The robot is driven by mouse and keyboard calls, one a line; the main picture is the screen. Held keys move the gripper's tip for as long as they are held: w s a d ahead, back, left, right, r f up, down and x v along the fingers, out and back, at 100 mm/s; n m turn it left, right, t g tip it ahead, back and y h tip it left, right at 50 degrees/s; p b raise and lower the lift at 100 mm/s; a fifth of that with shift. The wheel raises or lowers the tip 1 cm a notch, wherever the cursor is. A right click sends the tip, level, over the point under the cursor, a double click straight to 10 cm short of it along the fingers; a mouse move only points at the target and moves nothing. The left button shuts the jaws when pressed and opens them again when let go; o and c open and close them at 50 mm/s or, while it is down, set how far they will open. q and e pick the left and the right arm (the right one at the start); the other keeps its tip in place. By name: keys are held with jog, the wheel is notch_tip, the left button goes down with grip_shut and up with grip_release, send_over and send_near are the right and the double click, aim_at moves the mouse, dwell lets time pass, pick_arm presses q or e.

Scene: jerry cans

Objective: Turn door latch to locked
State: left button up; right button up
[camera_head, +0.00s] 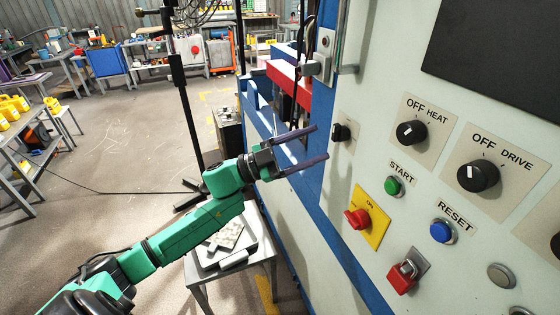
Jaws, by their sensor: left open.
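A small black turn knob (340,132), which looks like the door latch, sits on the left part of the white machine panel (380,85). Its exact angle is hard to tell. My left gripper (321,142) is open and empty, with its two dark fingers pointing at the panel just left of and below the knob. The fingers look apart from the knob, though the depth is unclear. A metal bracket with a grey box (318,65) is above, by the panel's left edge. My right gripper is not in view.
The panel carries a red switch on a yellow plate (357,218), a green START button (393,185), a blue RESET button (441,230), a red padlock (403,276) and black HEAT (410,132) and DRIVE (478,176) dials. A small table (262,250) stands below my left arm.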

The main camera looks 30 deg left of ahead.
pick_arm(q)
jog(key=b+v, duration=0.2)
jog(key=v, duration=0.7)
jog(key=shift+s+a, duration=0.25)
jog(key=shift+a, duration=0.05)
jog(key=shift+f, duration=0.1)
